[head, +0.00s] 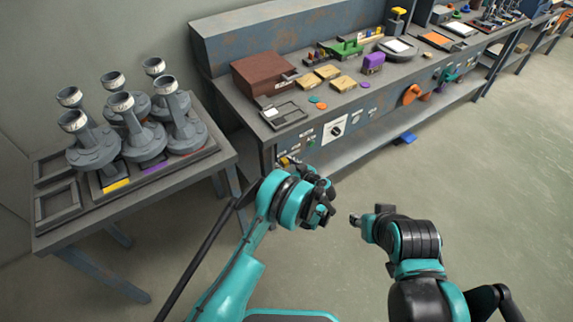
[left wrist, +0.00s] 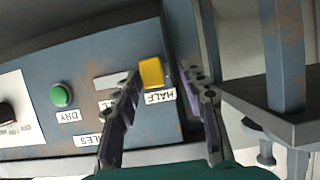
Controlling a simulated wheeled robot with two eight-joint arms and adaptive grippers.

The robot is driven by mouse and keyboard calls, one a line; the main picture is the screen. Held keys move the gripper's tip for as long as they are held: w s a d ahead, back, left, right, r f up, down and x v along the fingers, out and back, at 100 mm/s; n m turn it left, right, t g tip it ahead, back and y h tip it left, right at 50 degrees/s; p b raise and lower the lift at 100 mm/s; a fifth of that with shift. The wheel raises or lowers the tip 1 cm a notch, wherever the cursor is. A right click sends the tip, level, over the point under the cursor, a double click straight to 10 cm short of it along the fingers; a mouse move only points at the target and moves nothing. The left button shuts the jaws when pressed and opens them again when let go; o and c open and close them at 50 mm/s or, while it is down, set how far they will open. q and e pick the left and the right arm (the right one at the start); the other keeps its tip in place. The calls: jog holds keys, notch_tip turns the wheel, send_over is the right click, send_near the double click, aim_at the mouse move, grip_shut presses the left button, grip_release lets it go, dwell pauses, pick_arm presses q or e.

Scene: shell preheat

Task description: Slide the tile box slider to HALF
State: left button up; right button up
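The yellow tile box slider (left wrist: 151,72) is on the grey-blue front panel, right above a white label that reads HALF (left wrist: 160,97). A small yellow part of it shows in the head view (head: 284,161), close to my left gripper (head: 303,170). In the left wrist view the two fingers of my left gripper (left wrist: 162,78) are spread, with the slider between their tips, nearer the left finger. Whether a finger touches it I cannot tell. My right gripper (head: 357,219) is in free air over the floor, well away from the panel; its fingers are too small to read.
A green DRY button (left wrist: 61,95) and a dark knob (left wrist: 7,115) sit left of the slider. The bench top holds a brown box (head: 263,74) and several small items. A side table (head: 217,168) with several grey stands is at left. Open floor lies right.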

pick_arm(q)
jog(key=shift+d, duration=0.1)
jog(key=v, duration=1.2)
jog(key=shift+f, duration=0.1)
jog(key=s+a+r+m+g+h, duration=0.2)
jog(key=s+a+r, duration=0.1)
jog(key=a+r, duration=0.5)
jog(key=s+a+r+m+g+h, duration=0.1)
jog(key=s+a+r+m+g, duration=0.15)
jog(key=a+r, duration=0.5)
jog(key=s+a+r+m+h, duration=0.1)
jog(key=s+a+r+h, duration=0.1)
jog(key=s, duration=0.9)
jog(key=s+a+r+m+h, duration=0.1)
jog(key=s+a+r+h, duration=0.1)
jog(key=s, duration=1)
jog(key=shift+a+r+m+t+h, duration=0.4)
jog(key=shift+a+r, duration=0.5)
jog(key=shift+r, duration=0.35)
